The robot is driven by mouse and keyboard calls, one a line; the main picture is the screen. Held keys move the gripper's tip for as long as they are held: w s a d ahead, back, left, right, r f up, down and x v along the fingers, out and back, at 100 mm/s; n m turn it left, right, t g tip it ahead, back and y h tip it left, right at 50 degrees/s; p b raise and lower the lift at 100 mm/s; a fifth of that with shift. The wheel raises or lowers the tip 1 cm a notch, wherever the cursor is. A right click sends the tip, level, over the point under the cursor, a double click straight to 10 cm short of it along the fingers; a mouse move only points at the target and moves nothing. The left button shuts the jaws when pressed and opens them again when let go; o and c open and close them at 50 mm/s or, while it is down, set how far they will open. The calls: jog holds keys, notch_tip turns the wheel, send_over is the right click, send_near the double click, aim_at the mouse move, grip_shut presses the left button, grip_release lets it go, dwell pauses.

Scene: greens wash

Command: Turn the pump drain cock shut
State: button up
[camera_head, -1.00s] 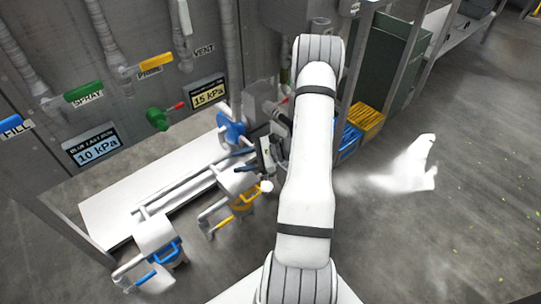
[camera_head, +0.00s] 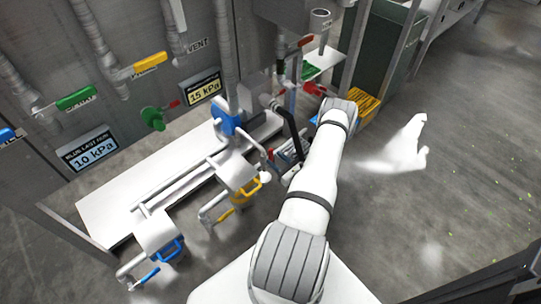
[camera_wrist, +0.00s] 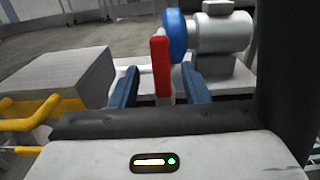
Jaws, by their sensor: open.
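A red lever handle (camera_wrist: 160,68) stands roughly upright in the wrist view, close to the pump's blue disc (camera_wrist: 175,37) and grey motor body (camera_wrist: 222,32). I take this lever to be the drain cock. My gripper (camera_wrist: 158,78) is open, with one blue finger left of the lever and one right of it. A gap shows on both sides, so neither finger visibly touches it. Whether the lever is within finger reach or just beyond is hard to tell. The head view shows the blue pump part (camera_head: 227,121), but my arm partly hides the gripper area.
A grey box (camera_wrist: 62,78) and yellow handle (camera_wrist: 40,112) lie left in the wrist view. The head view shows yellow-handled (camera_head: 247,190) and blue-handled (camera_head: 166,250) fittings, a yellow crate (camera_head: 362,103) and panel valves such as a green one (camera_head: 153,118). Floor at right is clear.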

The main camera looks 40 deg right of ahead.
aim_at(272, 156)
jog(key=shift+w+a+b, duration=0.1)
jog(key=shift+w+b, duration=0.25)
jog(key=shift+w, duration=1.65)
jog(key=shift+c, duration=0.4)
grip_shut()
